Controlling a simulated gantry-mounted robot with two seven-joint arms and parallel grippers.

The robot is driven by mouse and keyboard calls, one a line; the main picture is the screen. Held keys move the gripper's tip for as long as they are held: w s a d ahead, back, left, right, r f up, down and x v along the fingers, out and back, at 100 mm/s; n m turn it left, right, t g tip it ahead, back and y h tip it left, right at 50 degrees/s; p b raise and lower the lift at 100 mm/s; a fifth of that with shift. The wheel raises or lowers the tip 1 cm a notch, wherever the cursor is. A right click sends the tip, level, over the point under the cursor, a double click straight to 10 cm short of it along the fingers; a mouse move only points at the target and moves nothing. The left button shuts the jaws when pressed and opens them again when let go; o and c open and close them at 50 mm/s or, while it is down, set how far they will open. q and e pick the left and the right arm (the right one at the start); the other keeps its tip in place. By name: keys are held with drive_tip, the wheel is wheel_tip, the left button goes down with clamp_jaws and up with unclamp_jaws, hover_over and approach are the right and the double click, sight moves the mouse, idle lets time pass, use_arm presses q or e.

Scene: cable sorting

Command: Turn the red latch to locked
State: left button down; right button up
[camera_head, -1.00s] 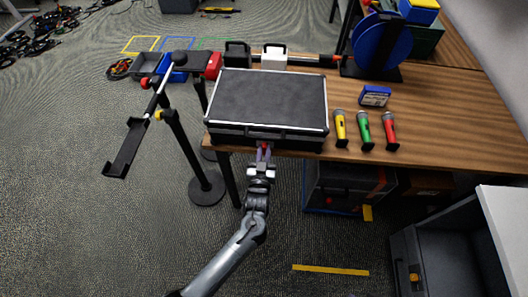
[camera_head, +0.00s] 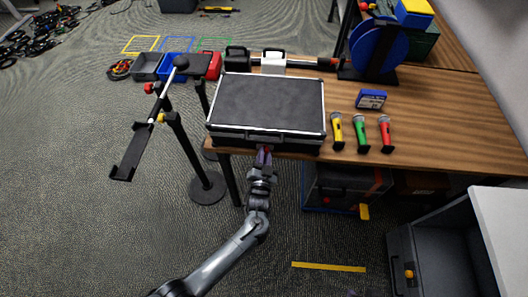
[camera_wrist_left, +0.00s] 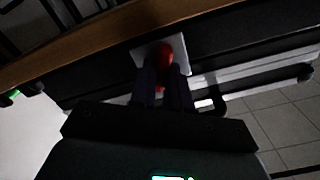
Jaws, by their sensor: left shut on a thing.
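The black case (camera_head: 267,101) with silver edges lies closed on the wooden table. The red latch (camera_head: 267,148) is on its front face, mostly hidden by my left gripper in the head view. My left gripper (camera_head: 264,156) reaches up to the case front and is shut on the latch. In the left wrist view, the red latch (camera_wrist_left: 166,54) sits on a light plate (camera_wrist_left: 180,46), between the dark fingers of my left gripper (camera_wrist_left: 164,84). The exact angle of the latch is hard to tell. My right gripper is not in view.
Yellow, green and red microphones (camera_head: 361,133) stand right of the case. A blue box (camera_head: 371,99) and blue reel (camera_head: 378,48) are behind them. A stand with a black holder (camera_head: 131,156) is at left. Open floor lies in front.

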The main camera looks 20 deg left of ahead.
use_arm(q)
drive_tip(key=shift+d+f+m+p, duration=0.15)
drive_tip(key=shift+m+p, duration=0.85)
drive_tip(key=shift+m, duration=2)
drive_tip(key=shift+a+f+m+p, duration=0.1)
drive_tip(key=shift+m+p, duration=0.85)
drive_tip(key=shift+m, duration=2.05)
drive_tip(key=c, duration=1.1)
unclamp_jaws()
drive_tip(key=shift+d, duration=0.1)
